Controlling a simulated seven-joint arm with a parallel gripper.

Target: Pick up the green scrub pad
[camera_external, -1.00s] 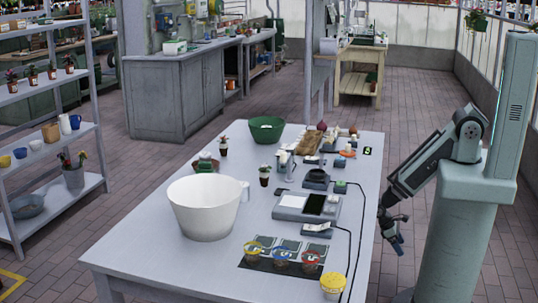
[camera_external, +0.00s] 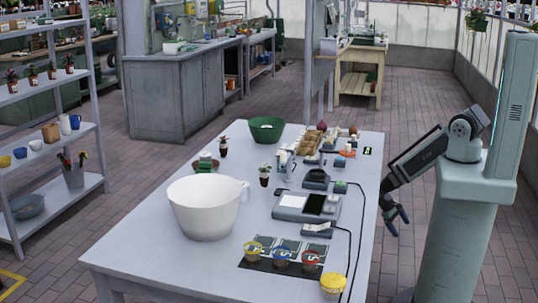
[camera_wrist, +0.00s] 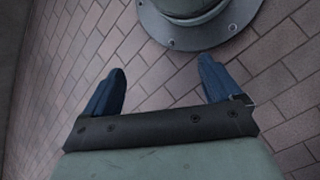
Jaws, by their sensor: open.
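A small green block (camera_external: 205,159) with a pale part sits on a reddish dish (camera_external: 206,168) on the far left of the table, behind the white basin. Another small green item (camera_external: 340,186) lies near the scale, right of the table's middle. Both are too small to tell which is the scrub pad. My gripper (camera_external: 400,228) hangs beyond the table's right edge, below the tabletop and apart from both. In the wrist view its blue fingers (camera_wrist: 161,68) are spread, with only brick floor between them.
The grey table (camera_external: 150,262) holds a large white basin (camera_external: 205,210), a green bowl (camera_external: 267,130), a scale (camera_external: 307,206), small pots, cups and a yellow-lidded jar (camera_external: 333,283). A black cable runs down the table's right side. The front left tabletop is clear.

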